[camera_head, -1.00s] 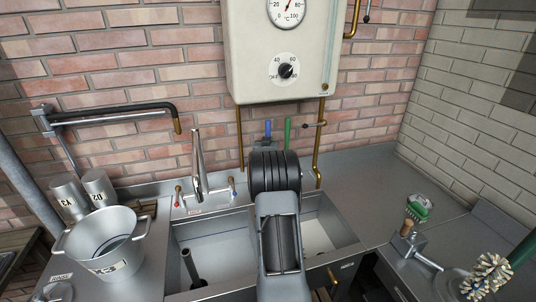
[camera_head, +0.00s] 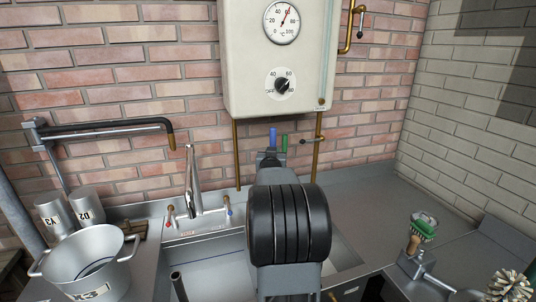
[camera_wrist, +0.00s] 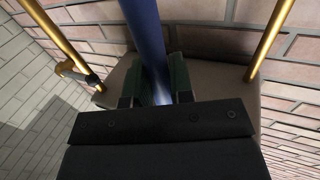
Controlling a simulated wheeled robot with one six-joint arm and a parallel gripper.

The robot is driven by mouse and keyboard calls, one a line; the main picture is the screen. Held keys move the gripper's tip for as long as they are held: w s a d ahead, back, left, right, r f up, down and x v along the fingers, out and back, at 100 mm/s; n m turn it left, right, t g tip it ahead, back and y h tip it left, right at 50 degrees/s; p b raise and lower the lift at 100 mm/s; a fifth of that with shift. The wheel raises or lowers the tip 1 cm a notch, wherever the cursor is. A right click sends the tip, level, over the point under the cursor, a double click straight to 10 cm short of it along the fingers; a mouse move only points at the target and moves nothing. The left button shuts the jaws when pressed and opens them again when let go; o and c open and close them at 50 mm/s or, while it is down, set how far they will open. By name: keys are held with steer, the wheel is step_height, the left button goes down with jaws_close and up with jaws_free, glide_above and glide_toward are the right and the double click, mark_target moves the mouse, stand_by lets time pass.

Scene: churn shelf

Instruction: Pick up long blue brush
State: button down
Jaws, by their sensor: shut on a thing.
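The long blue brush shows in the head view as a short blue handle end (camera_head: 272,138) just above my arm, under the white boiler. In the wrist view its blue handle (camera_wrist: 147,35) runs between the two green-padded fingers. My gripper (camera_wrist: 157,84) is shut on this handle, with one pad against each side. The brush's head is hidden in both views. In the head view my gripper (camera_head: 268,158) is mostly hidden behind my arm.
The boiler (camera_head: 275,60) hangs above, with brass pipes (camera_head: 318,150) at both sides. A tap (camera_head: 192,185) and metal bucket (camera_head: 90,262) are left.

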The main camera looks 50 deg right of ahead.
steer(key=s+a+b, duration=0.2)
steer(key=s+a, duration=0.2)
steer(key=s, duration=0.4)
steer(key=shift+s+a, duration=0.35)
steer(key=shift+a, duration=0.05)
steer(key=c, duration=1.5)
jaws_free()
steer(key=shift+c, duration=0.2)
jaws_close()
